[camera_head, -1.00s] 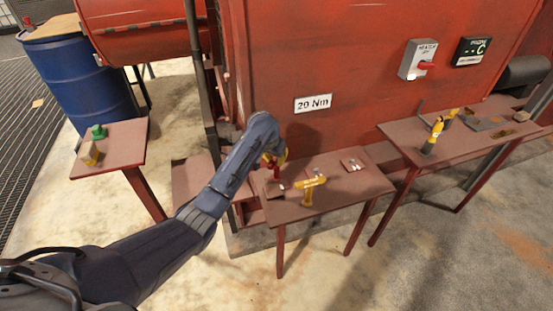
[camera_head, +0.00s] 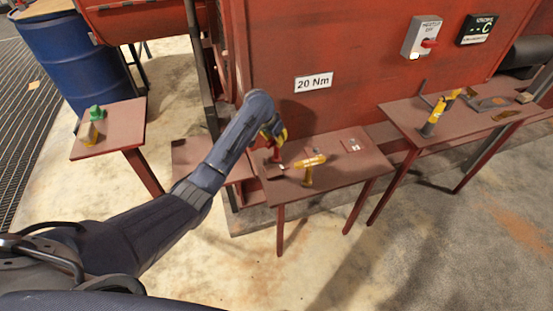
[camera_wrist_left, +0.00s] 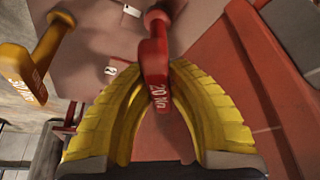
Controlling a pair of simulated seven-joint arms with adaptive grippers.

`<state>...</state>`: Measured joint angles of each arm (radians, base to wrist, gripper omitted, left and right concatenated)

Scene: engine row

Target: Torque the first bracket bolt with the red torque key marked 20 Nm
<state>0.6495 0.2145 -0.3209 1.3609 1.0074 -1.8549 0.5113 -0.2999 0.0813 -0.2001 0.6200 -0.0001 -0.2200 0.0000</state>
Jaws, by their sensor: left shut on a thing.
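My left gripper (camera_head: 279,136) is over the left part of the middle table (camera_head: 330,176). Its yellow fingers, filling the left wrist view (camera_wrist_left: 158,110), are shut on the red torque key (camera_wrist_left: 155,62), marked 20 Nm. The key's round red head points away from the wrist. In the head view the red key (camera_head: 276,155) shows below the fingers, partly hidden; I cannot tell whether it touches the table. A yellow key (camera_head: 308,166) stands to its right, and also in the left wrist view (camera_wrist_left: 36,62). I cannot make out the bracket bolt. My right gripper is not in view.
A 20 Nm sign (camera_head: 313,82) is on the red wall behind. A small plate (camera_head: 352,145) lies at the table's back right. The right table (camera_head: 462,125) holds a yellow-handled tool (camera_head: 434,115). A left table (camera_head: 120,128) holds green and yellow items. A blue barrel (camera_head: 70,68) stands behind.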

